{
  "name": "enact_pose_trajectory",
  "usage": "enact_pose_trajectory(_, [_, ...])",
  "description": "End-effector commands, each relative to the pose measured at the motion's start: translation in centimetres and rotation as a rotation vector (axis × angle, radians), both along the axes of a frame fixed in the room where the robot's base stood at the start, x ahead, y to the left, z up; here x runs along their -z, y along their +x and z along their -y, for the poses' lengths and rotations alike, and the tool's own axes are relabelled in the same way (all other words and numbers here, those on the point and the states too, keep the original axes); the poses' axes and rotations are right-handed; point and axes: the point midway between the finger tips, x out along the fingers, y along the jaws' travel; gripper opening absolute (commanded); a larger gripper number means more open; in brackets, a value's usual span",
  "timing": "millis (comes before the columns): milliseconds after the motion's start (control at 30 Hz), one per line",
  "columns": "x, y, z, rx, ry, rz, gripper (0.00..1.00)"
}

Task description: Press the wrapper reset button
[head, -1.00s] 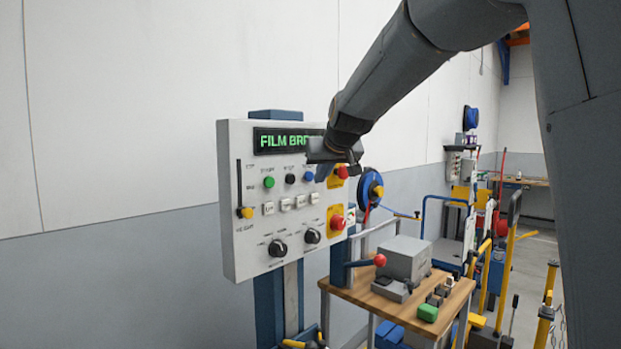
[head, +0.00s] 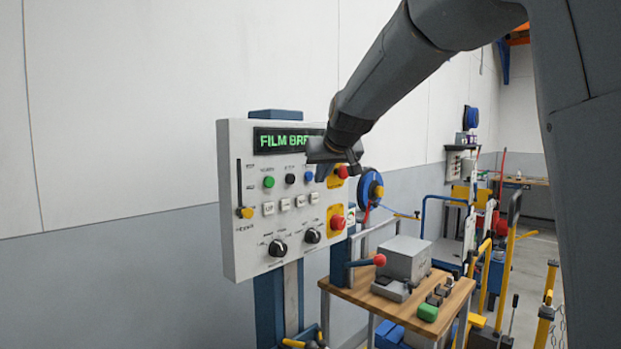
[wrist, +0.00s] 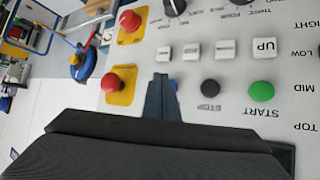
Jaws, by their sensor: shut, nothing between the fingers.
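The wrapper control panel (head: 240,200) is a light grey box with a green-lit display (head: 280,140) reading "FILM BR…", the rest hidden by my arm. A row holds a green button (head: 268,182), a black button (head: 290,179) and a blue button (head: 308,176). In the wrist view the green one is labelled START and the black one STOP; only a sliver of blue shows beside my fingers, and its label is hidden. My gripper (wrist: 161,78) is shut and empty, pointing at the panel next to the blue button. I cannot tell whether it touches.
Two red mushroom buttons on yellow plates, upper (wrist: 117,83) and lower (wrist: 129,22), lie close to my gripper. White push buttons (head: 285,204), two black knobs (head: 277,248) and a yellow-handled slider (head: 244,212) share the panel. A wooden-topped cart (head: 400,305) stands right of it.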

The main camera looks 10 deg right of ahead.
Motion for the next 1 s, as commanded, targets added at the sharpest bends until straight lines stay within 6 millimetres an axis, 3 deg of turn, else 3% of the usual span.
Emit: enact_pose_trajectory(1000, [-0.03,0.7,-0.49,0.0,0.0,0.0,0.0])
